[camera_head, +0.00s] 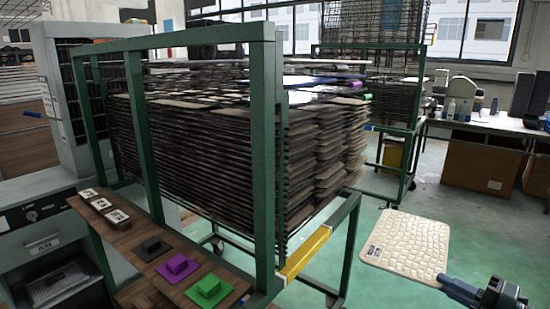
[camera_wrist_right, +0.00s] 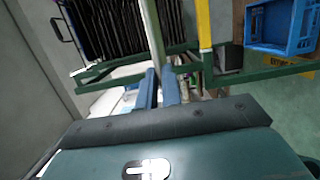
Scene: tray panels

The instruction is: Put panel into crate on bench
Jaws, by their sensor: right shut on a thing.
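The panel (camera_head: 408,245) is a cream, flat board with a cracked-tile pattern and a small dark label, at the lower right of the head view. My right gripper (camera_head: 449,285) is shut on its near right corner, holding it out over the green floor. In the right wrist view the two blue fingers (camera_wrist_right: 158,88) are close together, with a pale strip rising from between them. A blue crate (camera_wrist_right: 285,45) shows at the upper right of that view; I cannot tell whether it is the crate on the bench. My left gripper is not in view.
A large green rack (camera_head: 267,150) full of trays stands left of the panel, with a yellow bar (camera_head: 306,252) low on its frame. A second rack (camera_head: 400,125) stands behind. A bench (camera_head: 495,124) with bottles is at the back right. Green floor is clear between.

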